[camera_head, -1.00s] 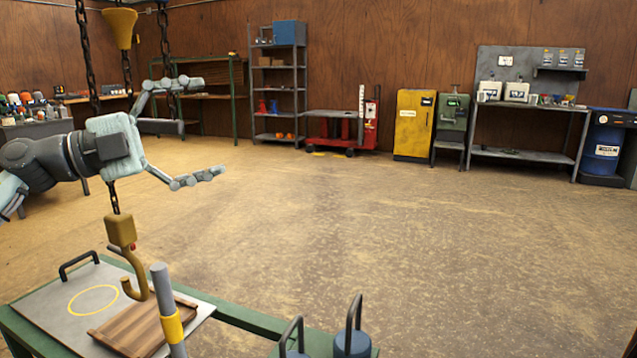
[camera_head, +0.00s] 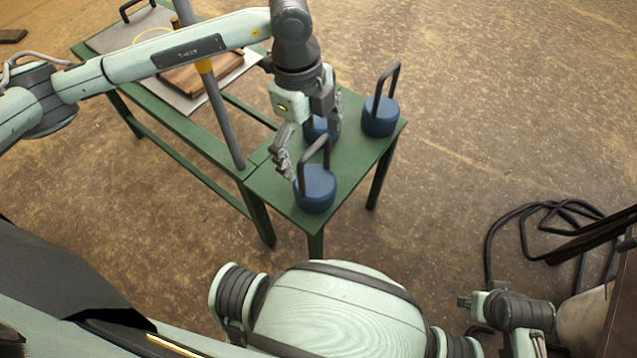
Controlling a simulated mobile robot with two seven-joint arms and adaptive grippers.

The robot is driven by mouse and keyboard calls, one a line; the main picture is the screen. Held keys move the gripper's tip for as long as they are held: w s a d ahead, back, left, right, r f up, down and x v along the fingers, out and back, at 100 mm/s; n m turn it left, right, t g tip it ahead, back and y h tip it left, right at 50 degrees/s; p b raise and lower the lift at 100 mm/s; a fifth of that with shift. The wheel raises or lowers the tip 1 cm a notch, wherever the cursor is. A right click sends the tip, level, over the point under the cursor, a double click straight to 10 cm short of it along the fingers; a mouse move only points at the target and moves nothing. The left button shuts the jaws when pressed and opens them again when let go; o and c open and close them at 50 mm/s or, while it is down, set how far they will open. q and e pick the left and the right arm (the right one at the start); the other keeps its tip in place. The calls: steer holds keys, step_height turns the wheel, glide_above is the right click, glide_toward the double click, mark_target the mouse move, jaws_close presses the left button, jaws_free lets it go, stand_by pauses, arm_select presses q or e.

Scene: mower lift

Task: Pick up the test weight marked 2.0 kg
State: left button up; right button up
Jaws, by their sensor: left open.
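Three blue round weights with dark loop handles stand on a small green table (camera_head: 262,183). One weight (camera_head: 315,192) is at the front, one (camera_head: 380,118) at the back right. The third weight (camera_head: 318,133) is between them, partly hidden behind my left gripper. No markings on them are readable, so I cannot tell which is 2.0 kg. My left gripper (camera_head: 309,140) is open and points down over the table, its fingers close to the middle weight and behind the front one's handle. Contact is unclear. What looks like my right gripper (camera_head: 505,308) is low at the right, its jaws unclear.
A longer green bench joins the table at the left, with a metal plate (camera_head: 110,38) and a wooden board (camera_head: 205,80). A grey post (camera_head: 222,118) with a yellow band stands between bench and table. A dark cable (camera_head: 525,225) lies on the floor at right.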

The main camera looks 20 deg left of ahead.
arm_select(q)
glide_above(318, 180)
steer(key=f, duration=0.5)
steer(key=shift+s+a+f, duration=0.1)
steer(key=shift+s+f, duration=0.1)
steer(key=shift+f, duration=0.05)
steer(key=c, duration=1.7)
steer(key=shift+w+r, duration=0.15)
steer(key=shift+r, duration=0.05)
steer(key=shift+c, duration=1)
steer(key=shift+r, duration=0.1)
